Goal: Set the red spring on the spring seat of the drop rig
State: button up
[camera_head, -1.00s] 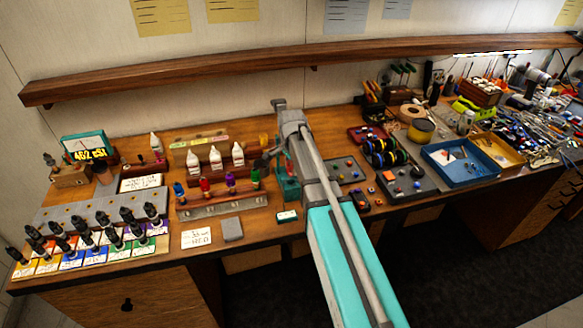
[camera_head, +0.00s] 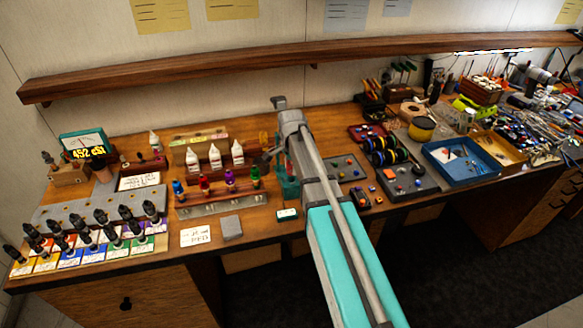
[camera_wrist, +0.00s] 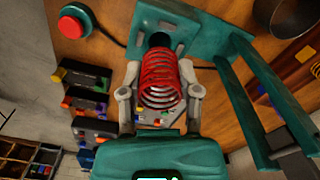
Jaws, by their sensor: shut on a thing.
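The red spring (camera_wrist: 162,85) is held between the two fingers of my gripper (camera_wrist: 161,78) in the wrist view. The fingers are shut on its sides. The teal drop rig (camera_wrist: 208,38) lies just beyond the spring, with a dark round spot (camera_wrist: 158,40) on its plate right behind the spring's far end. I cannot tell whether the spring touches the rig. In the head view part of the teal rig (camera_head: 289,188) shows beside my arm, which hides much of it. The spring and fingertips cannot be made out there.
A red round button (camera_wrist: 75,21) and a dark round container (camera_wrist: 289,14) flank the rig in the wrist view. In the head view, a rack (camera_head: 222,204) with several coloured pieces stands left of the rig. A blue tray (camera_head: 460,160) stands to the right.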

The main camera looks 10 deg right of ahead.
jog(key=shift+f+b, duration=1.45)
jog(key=shift+f, duration=0.05)
jog(key=o, duration=0.9)
jog(key=shift+r, duration=0.1)
